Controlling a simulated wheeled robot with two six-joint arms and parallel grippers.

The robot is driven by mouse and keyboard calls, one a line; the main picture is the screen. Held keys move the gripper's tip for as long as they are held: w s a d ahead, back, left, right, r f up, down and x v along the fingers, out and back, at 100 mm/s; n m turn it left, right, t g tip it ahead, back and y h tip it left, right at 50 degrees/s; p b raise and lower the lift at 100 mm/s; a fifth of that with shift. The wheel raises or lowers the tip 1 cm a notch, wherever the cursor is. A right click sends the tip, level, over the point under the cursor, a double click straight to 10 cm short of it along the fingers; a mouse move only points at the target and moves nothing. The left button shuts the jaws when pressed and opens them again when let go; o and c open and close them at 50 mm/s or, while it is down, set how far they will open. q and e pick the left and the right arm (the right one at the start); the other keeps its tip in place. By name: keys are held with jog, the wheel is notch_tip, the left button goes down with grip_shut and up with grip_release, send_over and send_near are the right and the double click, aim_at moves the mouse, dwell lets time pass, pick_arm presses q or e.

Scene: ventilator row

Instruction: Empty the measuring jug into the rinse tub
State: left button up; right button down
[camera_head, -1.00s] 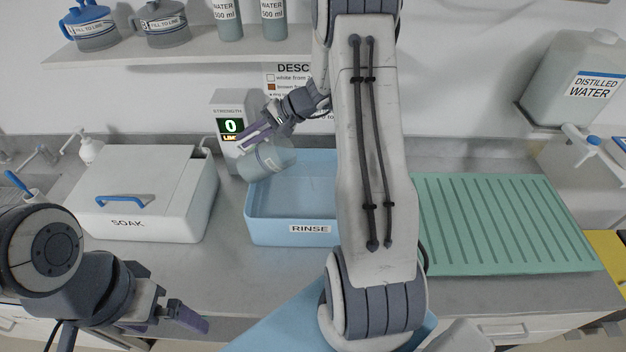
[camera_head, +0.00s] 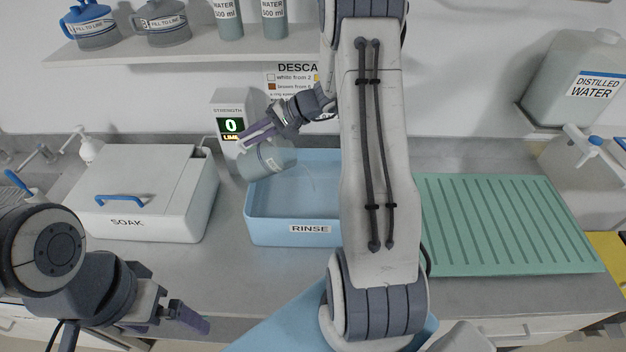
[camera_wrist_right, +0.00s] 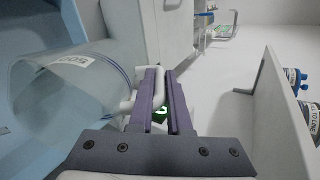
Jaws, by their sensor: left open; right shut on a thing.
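The clear measuring jug (camera_head: 268,160) is tilted over the left back part of the blue rinse tub (camera_head: 262,232), its mouth toward the right. A faint thin curved line runs from its mouth down into the tub. My right gripper (camera_head: 256,136) is shut on the jug's handle. In the right wrist view the jug (camera_wrist_right: 65,95) lies left of the gripper (camera_wrist_right: 161,90), with the pale handle between the fingers. The liquid level inside is hard to tell. My left gripper (camera_head: 182,316) is open and empty, low at the left, in front of the counter.
The white soak box (camera_head: 150,190) with a blue handle stands left of the tub. A strength display (camera_head: 229,125) reading 0 stands behind the jug. A green ribbed mat (camera_head: 505,225) lies right. My right arm hides the tub's right side.

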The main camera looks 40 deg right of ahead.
aim_at(275, 138)
pick_arm(q)
jog(key=shift+s+d+f+b, duration=0.15)
jog(key=shift+f+b, duration=0.25)
jog(key=shift+s+d+f+b, duration=0.1)
jog(key=shift+s+f+b, duration=0.05)
jog(key=shift+f+b, duration=0.2)
pick_arm(e)
jog(key=shift+s+d+r+t+y, duration=0.1)
jog(key=shift+s+d+t+y, duration=0.7)
jog(key=shift+d+y, duration=0.25)
dwell(2.4)
pick_arm(q)
jog(key=shift+s+d+f+b, duration=0.35)
jog(key=shift+s+f+b, duration=0.1)
jog(key=shift+f+b, duration=0.05)
pick_arm(e)
jog(key=shift+s+d+t+y, duration=0.5)
jog(key=shift+s+d+y, duration=0.15)
jog(key=shift+s+d, duration=0.5)
dwell(0.8)
